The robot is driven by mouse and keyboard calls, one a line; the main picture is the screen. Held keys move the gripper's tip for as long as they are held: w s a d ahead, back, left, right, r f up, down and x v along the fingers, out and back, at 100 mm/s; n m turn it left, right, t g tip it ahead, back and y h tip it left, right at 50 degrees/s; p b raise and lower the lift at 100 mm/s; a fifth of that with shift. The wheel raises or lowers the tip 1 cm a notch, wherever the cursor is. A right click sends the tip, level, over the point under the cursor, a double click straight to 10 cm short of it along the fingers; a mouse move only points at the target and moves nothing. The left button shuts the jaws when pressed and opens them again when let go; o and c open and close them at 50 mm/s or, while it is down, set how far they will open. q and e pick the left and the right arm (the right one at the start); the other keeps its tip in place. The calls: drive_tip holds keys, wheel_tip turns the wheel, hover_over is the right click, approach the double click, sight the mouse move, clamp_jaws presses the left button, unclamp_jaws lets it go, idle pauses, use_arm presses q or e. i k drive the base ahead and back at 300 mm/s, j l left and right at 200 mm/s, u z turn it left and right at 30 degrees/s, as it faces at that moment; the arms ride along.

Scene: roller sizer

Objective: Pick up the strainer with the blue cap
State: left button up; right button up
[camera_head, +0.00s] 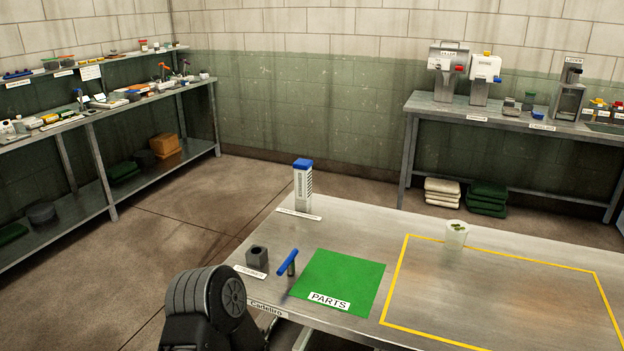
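A tall pale-grey upright body with dark slots and a blue cap, which matches the strainer (303,188), stands at the far left corner of the metal table (350,222). A white label lies in front of its foot. A blue-handled T-shaped tool (288,262) is nearer to me, beside the green mat. Neither of my grippers shows. A dark rounded part of my own arm is at the bottom left, apart from the strainer.
A grey holder block (257,257) stands by the table's left edge. The green PARTS mat (342,278) is bare. A whitish cup (456,236) with green bits stands at the yellow outline's back edge. The outlined area is otherwise clear. Shelves (90,115) and a bench (490,118) stand farther off.

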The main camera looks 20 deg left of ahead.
sight(303, 166)
drive_tip(key=j+z, duration=0.6)
drive_tip(key=z, duration=0.2)
drive_tip(key=k+j+z, duration=0.15)
drive_tip(key=z, duration=0.25)
drive_tip(key=k+j, duration=0.15)
drive_tip(key=j, duration=0.2)
drive_tip(key=k+j+z, duration=0.1)
drive_tip(key=j, duration=0.25)
drive_tip(key=k+j, duration=0.2)
drive_tip(key=j, duration=0.15)
drive_tip(key=k+j+z, duration=0.1)
drive_tip(key=j, duration=0.25)
